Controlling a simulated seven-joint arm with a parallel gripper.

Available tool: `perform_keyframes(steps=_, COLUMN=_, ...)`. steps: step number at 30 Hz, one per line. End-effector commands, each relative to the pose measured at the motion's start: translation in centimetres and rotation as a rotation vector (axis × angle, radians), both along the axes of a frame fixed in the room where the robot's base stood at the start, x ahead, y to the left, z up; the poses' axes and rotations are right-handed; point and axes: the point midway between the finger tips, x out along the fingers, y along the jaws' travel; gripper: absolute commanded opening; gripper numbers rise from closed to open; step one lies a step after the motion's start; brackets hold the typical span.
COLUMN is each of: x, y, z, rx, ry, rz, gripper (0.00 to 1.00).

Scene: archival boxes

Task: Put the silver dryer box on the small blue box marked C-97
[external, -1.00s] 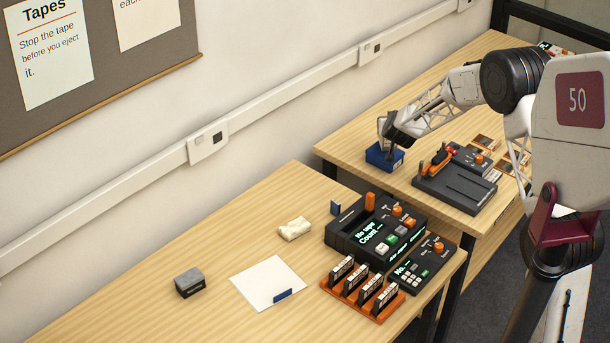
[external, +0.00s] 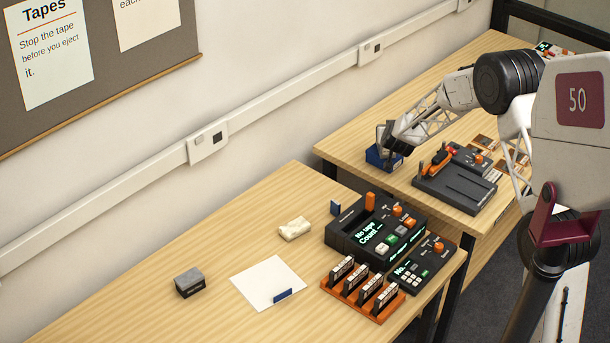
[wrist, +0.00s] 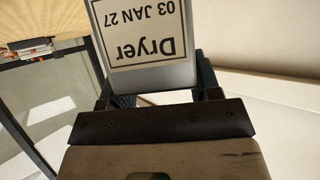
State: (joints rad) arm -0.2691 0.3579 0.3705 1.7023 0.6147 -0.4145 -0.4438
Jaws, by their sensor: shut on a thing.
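The silver dryer box (wrist: 150,72) fills the upper middle of the wrist view, its white label reading "Dryer 03 JAN 27" upside down. My gripper (wrist: 155,85) is shut on it, with a dark finger at each side. In the external view my gripper (external: 386,143) is low at a blue box (external: 376,160) on the far table and partly covers it. The box in my gripper is hard to make out there. I cannot tell whether it touches the blue box. No C-97 mark is readable.
A dark device with an orange lever (external: 455,189) stands just right of the blue box. The near table carries a black console (external: 365,236), an orange rack of cassettes (external: 362,297), a white sheet (external: 262,281) and a grey box (external: 189,283). The wall runs behind.

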Motion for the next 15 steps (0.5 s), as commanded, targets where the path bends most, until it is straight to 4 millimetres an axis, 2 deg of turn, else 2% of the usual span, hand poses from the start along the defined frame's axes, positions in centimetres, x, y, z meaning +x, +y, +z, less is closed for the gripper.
perform_keyframes(steps=10, x=0.02, y=0.01, z=-0.22, rx=0.0, ry=-0.001, rz=0.0, gripper=0.25)
perform_keyframes(steps=11, x=0.01, y=0.0, z=-0.26, rx=0.0, ry=0.0, rz=0.0, gripper=0.6)
perform_keyframes(steps=15, x=0.0, y=0.0, z=-0.24, rx=0.0, ry=0.0, rz=0.0, gripper=0.82)
